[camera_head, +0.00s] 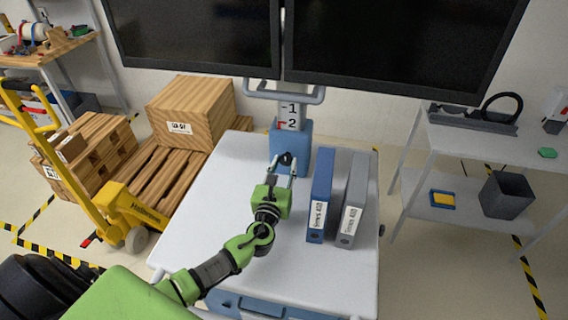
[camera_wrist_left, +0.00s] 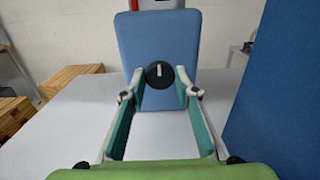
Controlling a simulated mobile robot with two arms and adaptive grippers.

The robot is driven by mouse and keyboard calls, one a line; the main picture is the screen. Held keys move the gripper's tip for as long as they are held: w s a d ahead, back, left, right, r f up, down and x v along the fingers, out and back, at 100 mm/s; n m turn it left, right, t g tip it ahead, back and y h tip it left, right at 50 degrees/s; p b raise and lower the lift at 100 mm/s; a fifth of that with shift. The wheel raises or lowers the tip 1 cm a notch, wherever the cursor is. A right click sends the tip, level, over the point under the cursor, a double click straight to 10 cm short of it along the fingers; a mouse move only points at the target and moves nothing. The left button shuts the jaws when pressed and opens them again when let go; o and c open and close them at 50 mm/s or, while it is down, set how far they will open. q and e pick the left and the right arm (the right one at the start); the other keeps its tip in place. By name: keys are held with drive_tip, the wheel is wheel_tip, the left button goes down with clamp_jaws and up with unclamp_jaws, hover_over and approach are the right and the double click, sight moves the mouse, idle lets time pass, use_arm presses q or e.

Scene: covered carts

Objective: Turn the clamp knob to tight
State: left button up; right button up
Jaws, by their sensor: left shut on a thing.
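The clamp knob (camera_head: 286,158) is a round black knob on the front of a blue clamp block (camera_head: 300,143) at the back of the white cart. In the left wrist view the knob (camera_wrist_left: 160,75) shows a white pointer mark standing nearly upright, and the blue block (camera_wrist_left: 158,38) rises behind it. My left gripper (camera_head: 284,167) reaches in from the front, its two fingers on either side of the knob, shut on it. The same fingers, with teal pads, frame the knob in the left wrist view (camera_wrist_left: 161,84). My right gripper is not in view.
A blue binder (camera_head: 320,195) and a grey binder (camera_head: 352,200) stand on the cart top (camera_head: 215,205), right of my left gripper. Two dark monitors (camera_head: 400,40) hang above. A yellow pallet truck (camera_head: 120,205) is left; a grey shelf (camera_head: 440,150) is right.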

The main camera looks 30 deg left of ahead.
use_arm(q)
drive_tip(key=shift+m, duration=0.3)
drive_tip(key=o, duration=1.1)
drive_tip(key=v, duration=1.2)
drive_tip(key=shift+f, duration=0.1)
